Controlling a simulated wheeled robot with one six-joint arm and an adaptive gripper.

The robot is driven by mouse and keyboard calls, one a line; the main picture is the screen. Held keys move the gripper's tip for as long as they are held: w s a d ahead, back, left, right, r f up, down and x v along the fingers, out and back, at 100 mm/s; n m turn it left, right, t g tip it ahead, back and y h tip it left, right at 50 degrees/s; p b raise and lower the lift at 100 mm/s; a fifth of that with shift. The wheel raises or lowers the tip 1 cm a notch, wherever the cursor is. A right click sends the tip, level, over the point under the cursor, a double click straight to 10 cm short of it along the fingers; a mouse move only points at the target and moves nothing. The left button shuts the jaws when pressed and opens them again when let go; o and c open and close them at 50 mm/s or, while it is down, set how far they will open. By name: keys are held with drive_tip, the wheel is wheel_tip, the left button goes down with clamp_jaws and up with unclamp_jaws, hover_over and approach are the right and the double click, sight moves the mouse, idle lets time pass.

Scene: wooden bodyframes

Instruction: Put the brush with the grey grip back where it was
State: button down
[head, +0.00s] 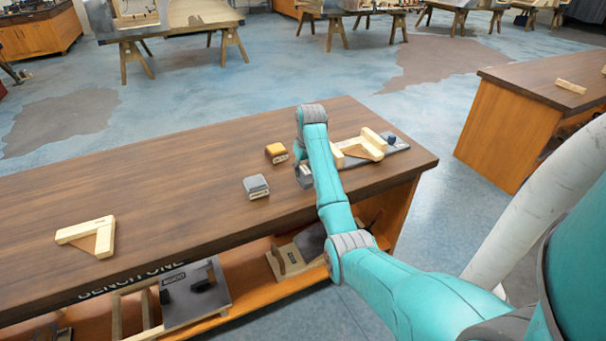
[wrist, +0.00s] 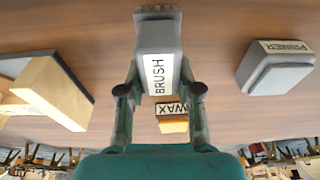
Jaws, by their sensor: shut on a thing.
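The brush (wrist: 157,38), a grey block with a white label reading BRUSH, is between the two fingers of my gripper (wrist: 160,89) in the wrist view. The gripper is shut on it. In the head view a small grey part of the brush (head: 304,178) shows beside my arm, at the right part of the bench; my arm hides most of the gripper there. I cannot tell whether the brush touches the bench top.
On the bench (head: 150,190), a grey PRIMER block (head: 256,187) and an orange-topped WAX block (head: 276,153) stand left of my gripper. A wooden frame piece on a grey board (head: 395,146) lies to the right. A wooden corner piece (head: 88,236) lies far left. The bench between is clear.

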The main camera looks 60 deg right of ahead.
drive_tip(key=shift+x, duration=0.95)
drive_tip(key=shift+s+a+f, duration=0.1)
drive_tip(key=shift+s+f, duration=0.05)
drive_tip(key=c, duration=0.8)
unclamp_jaws()
